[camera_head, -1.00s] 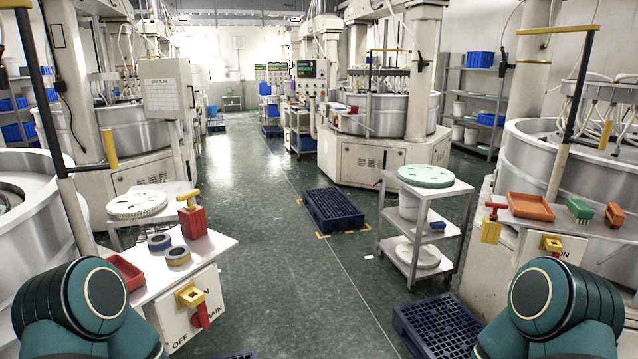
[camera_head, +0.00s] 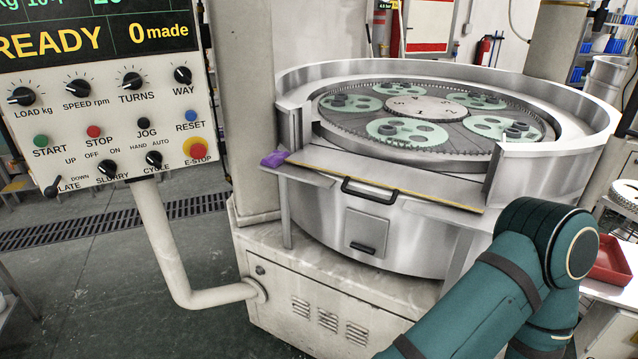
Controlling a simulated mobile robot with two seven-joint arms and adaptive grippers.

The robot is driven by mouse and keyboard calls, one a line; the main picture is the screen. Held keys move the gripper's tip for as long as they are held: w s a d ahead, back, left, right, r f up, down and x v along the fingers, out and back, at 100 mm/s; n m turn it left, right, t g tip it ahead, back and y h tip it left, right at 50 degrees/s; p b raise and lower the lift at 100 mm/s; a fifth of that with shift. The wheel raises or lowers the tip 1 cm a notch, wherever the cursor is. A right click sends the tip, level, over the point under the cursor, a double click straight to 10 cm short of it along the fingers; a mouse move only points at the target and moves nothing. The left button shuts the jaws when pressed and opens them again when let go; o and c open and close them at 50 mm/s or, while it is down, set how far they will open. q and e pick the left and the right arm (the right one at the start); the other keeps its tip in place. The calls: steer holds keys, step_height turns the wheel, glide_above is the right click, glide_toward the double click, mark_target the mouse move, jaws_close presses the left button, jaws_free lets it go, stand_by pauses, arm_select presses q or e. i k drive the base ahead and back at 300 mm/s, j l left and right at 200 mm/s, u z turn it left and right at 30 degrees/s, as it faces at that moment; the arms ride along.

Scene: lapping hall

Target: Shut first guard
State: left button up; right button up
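A round steel lapping machine (camera_head: 430,225) stands at centre right. Its raised rim wall (camera_head: 560,165) has a gap at the front. A curved front guard panel (camera_head: 330,215) with a black bar handle (camera_head: 368,190) sits low below this gap. A second, smaller black handle (camera_head: 363,247) is on a plate lower down. Through the gap I see the toothed plate with several pale green carriers (camera_head: 412,131). A teal link of my own arm comes in at the lower right, in front of the machine. Neither gripper is in view.
A control panel (camera_head: 105,100) reading READY stands at the left on a bent pipe (camera_head: 170,240). A purple cloth (camera_head: 274,159) lies on a small ledge left of the gap. A red tray (camera_head: 612,255) is at the right edge.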

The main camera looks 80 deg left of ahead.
mark_target(461, 193)
steer(key=u, duration=2.4)
